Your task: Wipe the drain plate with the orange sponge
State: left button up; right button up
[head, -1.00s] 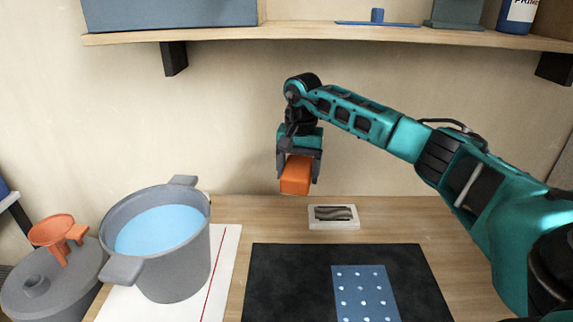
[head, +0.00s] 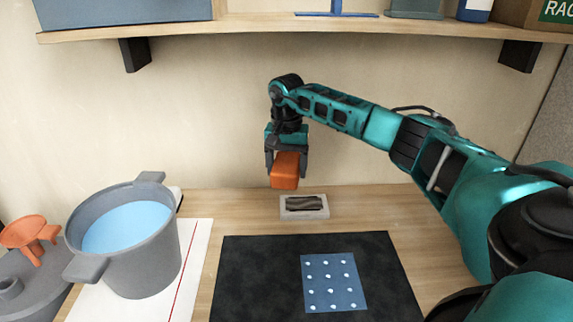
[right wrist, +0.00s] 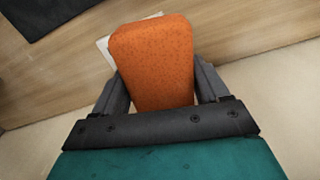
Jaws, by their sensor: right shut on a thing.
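The orange sponge (head: 285,171) is held in my right gripper (head: 286,165), which is shut on it above the back of the table. In the right wrist view the sponge (right wrist: 154,62) sits between the two fingers (right wrist: 160,85). A blue plate with rows of pale dots (head: 334,283), which looks like the drain plate, lies flat on a black mat (head: 250,275). The sponge is behind and left of this plate, apart from it. My left gripper is not in view.
A small white tray (head: 304,214) with a dark, streaked inside lies just below and right of the sponge. A shelf (head: 330,28) runs above.

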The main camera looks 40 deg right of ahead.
jog(key=shift+f+b, duration=0.5)
jog(key=shift+f, duration=0.2)
notch_tip(320, 180, down, 4)
jog(key=shift+b, duration=1.15)
jog(key=shift+f+b, duration=0.3)
jog(key=shift+f, duration=0.25)
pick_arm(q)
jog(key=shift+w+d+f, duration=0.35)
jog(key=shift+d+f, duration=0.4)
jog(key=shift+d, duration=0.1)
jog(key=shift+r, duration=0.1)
